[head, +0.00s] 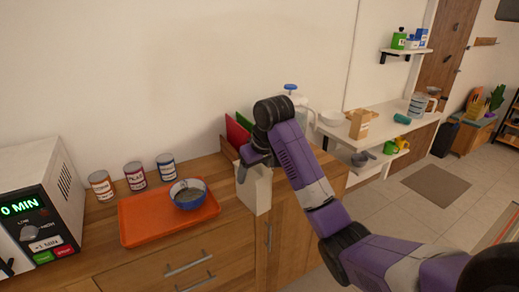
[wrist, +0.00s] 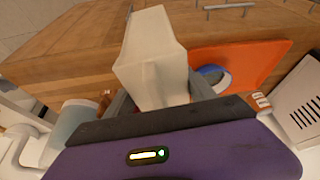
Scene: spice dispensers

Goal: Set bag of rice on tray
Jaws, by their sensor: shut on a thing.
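A white bag (head: 255,188), which I take to be the bag of rice, hangs from my gripper (head: 247,162) just right of the tray. It also shows in the wrist view (wrist: 152,65), upright between the fingers; no label can be read. My gripper is shut on its upper part. The orange tray (head: 140,228) lies on the wooden counter at left, with a blue bowl (head: 188,195) on its right side. The tray also shows in the wrist view (wrist: 262,58), beside the bag. The bag is apart from the tray, in front of the counter edge.
Several cans (head: 135,176) stand behind the tray. A microwave (head: 40,210) stands at far left. Red and green upright boards (head: 238,132) stand behind my gripper. The left part of the tray is bare.

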